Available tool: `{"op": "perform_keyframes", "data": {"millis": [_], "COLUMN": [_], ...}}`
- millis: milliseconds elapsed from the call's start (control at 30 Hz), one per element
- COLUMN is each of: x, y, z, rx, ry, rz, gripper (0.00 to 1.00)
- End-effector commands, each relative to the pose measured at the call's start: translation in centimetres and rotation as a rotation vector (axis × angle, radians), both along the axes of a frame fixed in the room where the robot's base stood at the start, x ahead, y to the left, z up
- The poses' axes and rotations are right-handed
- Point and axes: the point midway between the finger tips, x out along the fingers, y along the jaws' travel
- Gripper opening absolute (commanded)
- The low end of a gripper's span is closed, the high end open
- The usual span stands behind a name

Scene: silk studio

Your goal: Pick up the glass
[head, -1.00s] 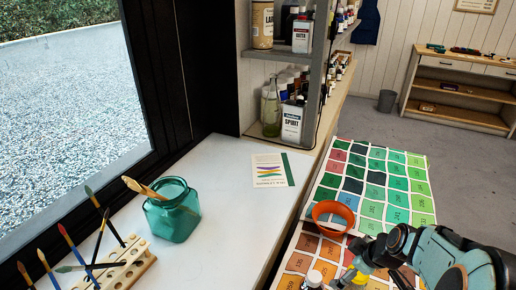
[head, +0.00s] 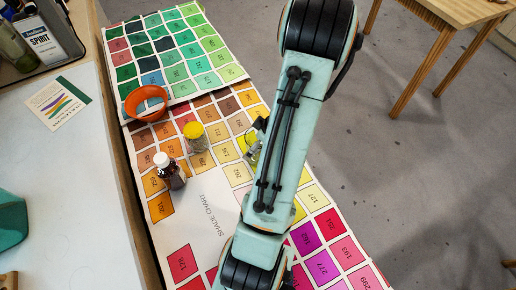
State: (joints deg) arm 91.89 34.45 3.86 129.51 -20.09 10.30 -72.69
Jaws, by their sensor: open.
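No plain drinking glass shows. A small clear glass jar with a yellow lid (head: 195,137) stands upright on the shade chart. A teal glass vessel (head: 11,222) is cut off at the left edge, on the white surface. My gripper (head: 254,140) is just right of the yellow-lidded jar, apart from it, partly hidden behind my arm. Its jaws are open, and I see nothing held in the part that shows.
A dark brown bottle with a white cap (head: 169,172) stands left of and nearer than the jar. An orange ring or bowl (head: 147,103) lies behind it. The shade chart (head: 205,221) covers the bench. A spirit can (head: 42,41) stands at upper left, a wooden table (head: 462,12) at upper right.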

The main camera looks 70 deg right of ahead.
Motion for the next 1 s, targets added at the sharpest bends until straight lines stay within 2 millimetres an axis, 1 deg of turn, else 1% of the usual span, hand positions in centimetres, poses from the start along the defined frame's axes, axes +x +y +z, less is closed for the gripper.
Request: {"op": "perform_keyframes", "data": {"millis": [233,267,300,367,400,433,867,1000], "x": [0.09,0.09,0.09,0.09,0.09,0.08,0.09,0.11], "y": [-0.02,-0.02,-0.02,-0.02,-0.02,-0.01,-0.02,-0.05], "z": [-0.15,-0.15,-0.15,-0.15,-0.15,-0.15,-0.07,0.43], "rx": [0.0,0.0,0.0,0.0,0.0,0.0,0.0,-0.002], "ry": [0.0,0.0,0.0,0.0,0.0,0.0,0.0,0.0], "rz": [0.001,0.001,0.001,0.001,0.001,0.001,0.001,0.001], "gripper": [1.0,0.94,0.81,0.62,0.5,0.41,0.39,0.35]}}
